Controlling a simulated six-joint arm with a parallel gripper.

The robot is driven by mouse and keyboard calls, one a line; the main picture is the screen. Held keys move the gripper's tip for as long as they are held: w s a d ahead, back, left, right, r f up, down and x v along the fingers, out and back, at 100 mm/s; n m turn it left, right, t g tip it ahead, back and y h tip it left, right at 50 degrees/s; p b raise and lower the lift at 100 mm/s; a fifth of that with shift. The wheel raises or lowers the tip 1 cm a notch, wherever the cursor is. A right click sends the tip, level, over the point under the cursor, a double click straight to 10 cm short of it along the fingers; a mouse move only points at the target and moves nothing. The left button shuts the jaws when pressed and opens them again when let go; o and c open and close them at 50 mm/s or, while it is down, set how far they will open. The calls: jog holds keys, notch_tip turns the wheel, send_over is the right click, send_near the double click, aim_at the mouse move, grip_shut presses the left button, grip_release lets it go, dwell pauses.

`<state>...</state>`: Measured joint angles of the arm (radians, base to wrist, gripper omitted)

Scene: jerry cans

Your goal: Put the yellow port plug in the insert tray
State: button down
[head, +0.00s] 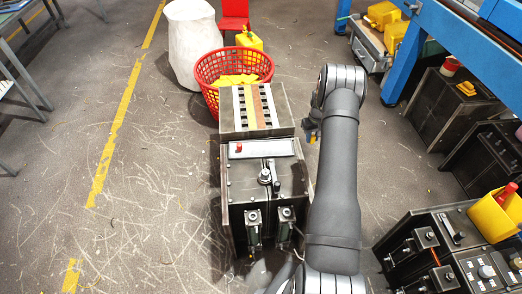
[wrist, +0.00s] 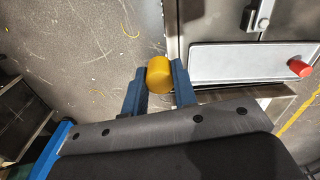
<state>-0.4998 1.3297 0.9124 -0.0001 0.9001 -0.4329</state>
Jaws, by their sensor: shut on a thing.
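The yellow port plug (wrist: 160,72) is a short yellow cylinder, held between the two blue fingers of my gripper (wrist: 158,84) in the wrist view. My gripper is shut on it. In the head view my gripper (head: 312,127) hangs just right of the dark metal cabinet, partly hidden by my arm, and the plug is hard to make out there. The insert tray (head: 268,149) is a shallow pale tray on the cabinet top with a red plug (head: 239,147) at its left end. In the wrist view the tray (wrist: 240,62) lies right of my gripper, apart from the held plug.
A striped rack (head: 258,106) stands behind the tray on the cabinet. A red basket (head: 233,68) with yellow items is beyond it. Knobs and fittings (head: 265,176) rise in front of the tray. More dark machines stand at the right. The floor left of the cabinet is clear.

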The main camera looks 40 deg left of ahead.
send_over(282, 148)
jog(key=shift+n, duration=0.4)
notch_tip(282, 148, down, 8)
jog(key=shift+r, duration=0.1)
jog(key=shift+f, duration=2.1)
jog(key=shift+f, duration=0.1)
jog(key=c, duration=1.2)
grip_release()
jog(key=shift+o, duration=0.2)
notch_tip(282, 148, up, 12)
notch_tip(282, 148, down, 12)
jog(key=shift+f, duration=0.1)
jog(key=shift+r, duration=0.2)
